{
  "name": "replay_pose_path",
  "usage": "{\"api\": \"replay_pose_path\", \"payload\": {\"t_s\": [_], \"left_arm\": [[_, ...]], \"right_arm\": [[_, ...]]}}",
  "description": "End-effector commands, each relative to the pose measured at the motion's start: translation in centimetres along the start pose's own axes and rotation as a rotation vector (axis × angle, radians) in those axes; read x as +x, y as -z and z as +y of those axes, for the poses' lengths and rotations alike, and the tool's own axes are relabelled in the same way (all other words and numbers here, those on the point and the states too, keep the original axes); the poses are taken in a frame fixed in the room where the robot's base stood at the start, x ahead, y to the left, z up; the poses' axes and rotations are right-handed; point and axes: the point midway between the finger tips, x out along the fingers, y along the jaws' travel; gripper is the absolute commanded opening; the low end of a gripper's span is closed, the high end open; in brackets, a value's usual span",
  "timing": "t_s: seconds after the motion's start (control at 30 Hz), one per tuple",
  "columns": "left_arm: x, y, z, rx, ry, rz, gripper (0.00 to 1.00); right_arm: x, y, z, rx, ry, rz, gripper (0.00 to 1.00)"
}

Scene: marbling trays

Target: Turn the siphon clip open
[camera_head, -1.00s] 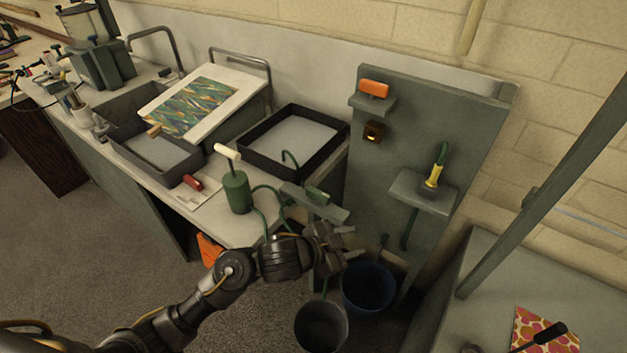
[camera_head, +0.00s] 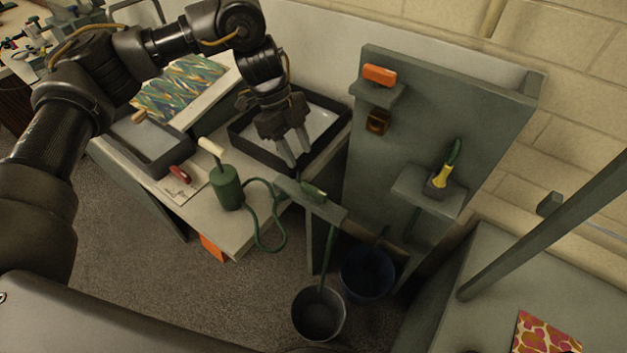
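The siphon clip (camera_head: 313,191) is a small green piece on a narrow grey ledge (camera_head: 331,210) at the bench's right end. A green hose (camera_head: 326,262) hangs from the ledge into a grey bucket (camera_head: 319,312). The green siphon pump (camera_head: 227,187) with a white handle stands on the bench left of the clip. My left gripper (camera_head: 295,156) points down over the dark-rimmed tray (camera_head: 331,150), behind and above the clip. Its fingers are apart with nothing seen between them, and it looks clear of the clip. It hides part of the tray. My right gripper is out of view.
A dark blue bucket (camera_head: 367,272) stands beside the grey one. A grey upright panel (camera_head: 425,120) with small shelves rises to the right of the clip. A sink tray (camera_head: 150,150) and a marbled sheet (camera_head: 180,88) lie to the left, behind my arm.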

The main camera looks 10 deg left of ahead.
Motion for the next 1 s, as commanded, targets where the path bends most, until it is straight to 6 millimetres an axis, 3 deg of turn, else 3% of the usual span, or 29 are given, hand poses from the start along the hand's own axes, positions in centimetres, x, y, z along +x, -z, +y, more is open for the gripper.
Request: {"api": "replay_pose_path", "payload": {"t_s": [0.17,0.7,1.0], "left_arm": [[0.7,-0.1,0.1,-0.001,-0.001,0.001,0.4],[9.4,0.2,0.0,0.004,-0.002,0.002,0.4],[10.9,0.1,-0.1,0.005,0.001,0.001,0.4]], "right_arm": [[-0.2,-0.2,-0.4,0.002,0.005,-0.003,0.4],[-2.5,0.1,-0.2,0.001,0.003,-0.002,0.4],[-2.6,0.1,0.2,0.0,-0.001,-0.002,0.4]]}}
